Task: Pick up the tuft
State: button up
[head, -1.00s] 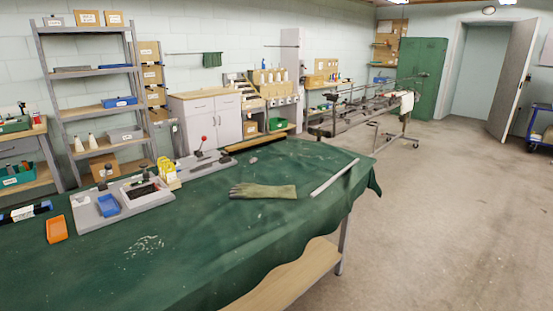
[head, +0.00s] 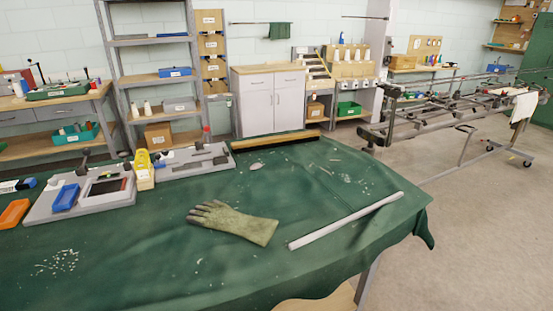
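A small pale grey lump (head: 256,166) lies on the green cloth of the table, toward its far edge. It may be the tuft, but it is too small to tell. White bits (head: 57,263) are scattered on the cloth at the lower left, and fainter ones (head: 345,178) lie at the right. My gripper is not in view.
An olive glove (head: 235,222) and a pale rod (head: 347,220) lie on the green-covered table (head: 170,270). Open floor (head: 460,250) lies right.

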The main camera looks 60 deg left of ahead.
aim_at(256, 166)
jog(key=u, duration=0.3)
jog(key=i, duration=0.95)
jog(key=u, duration=1.55)
jog(key=i, duration=0.85)
jog(key=u, duration=0.75)
